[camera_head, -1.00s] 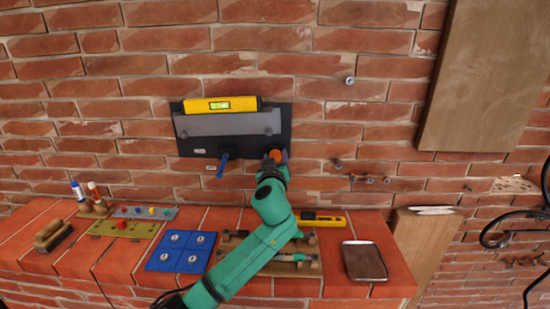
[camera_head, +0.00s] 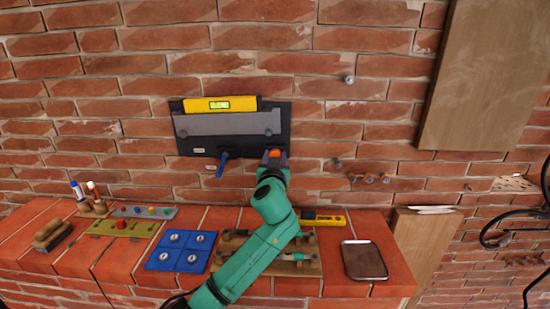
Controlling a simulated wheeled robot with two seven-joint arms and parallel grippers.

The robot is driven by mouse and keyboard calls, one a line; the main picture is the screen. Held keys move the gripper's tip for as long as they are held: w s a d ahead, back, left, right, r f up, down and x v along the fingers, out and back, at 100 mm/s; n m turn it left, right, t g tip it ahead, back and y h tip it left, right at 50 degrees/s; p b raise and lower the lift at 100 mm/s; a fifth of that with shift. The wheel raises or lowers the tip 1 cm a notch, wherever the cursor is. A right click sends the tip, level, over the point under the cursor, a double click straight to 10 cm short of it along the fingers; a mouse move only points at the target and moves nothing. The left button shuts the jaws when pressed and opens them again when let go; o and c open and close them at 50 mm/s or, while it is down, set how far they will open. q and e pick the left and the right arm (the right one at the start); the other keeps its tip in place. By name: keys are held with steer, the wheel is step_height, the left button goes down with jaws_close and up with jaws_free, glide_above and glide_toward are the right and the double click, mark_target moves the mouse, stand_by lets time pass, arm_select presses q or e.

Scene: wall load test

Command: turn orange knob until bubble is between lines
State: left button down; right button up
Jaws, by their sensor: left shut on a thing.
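The orange knob (camera_head: 275,153) sits at the lower right of a dark wall panel (camera_head: 285,125). My left gripper (camera_head: 274,160) is shut on it from below, and the fingers hide part of it. A yellow spirit level (camera_head: 190,105) lies along the top of a grey bar (camera_head: 230,124) on the panel. Its bright green vial (camera_head: 219,105) shows near the middle. The bubble and lines are too small to tell apart. A blue lever (camera_head: 222,165) hangs at the panel's lower edge. My right gripper is not in view.
A brick ledge below the panel holds a blue board (camera_head: 181,250), a green board (camera_head: 105,228), a dark tray (camera_head: 364,261), and a yellow tool (camera_head: 335,220). Orange hooks (camera_head: 369,178) stick out of the wall to the right. A wooden board (camera_head: 485,80) is at the upper right.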

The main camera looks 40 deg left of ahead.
arm_select(q)
steer(key=m+p, duration=0.2)
steer(key=m, duration=0.7)
steer(key=shift+f, duration=0.15)
steer(key=shift+m, duration=0.3)
steer(key=shift+c, duration=1.9)
jaws_free()
steer(key=shift+d, duration=0.1)
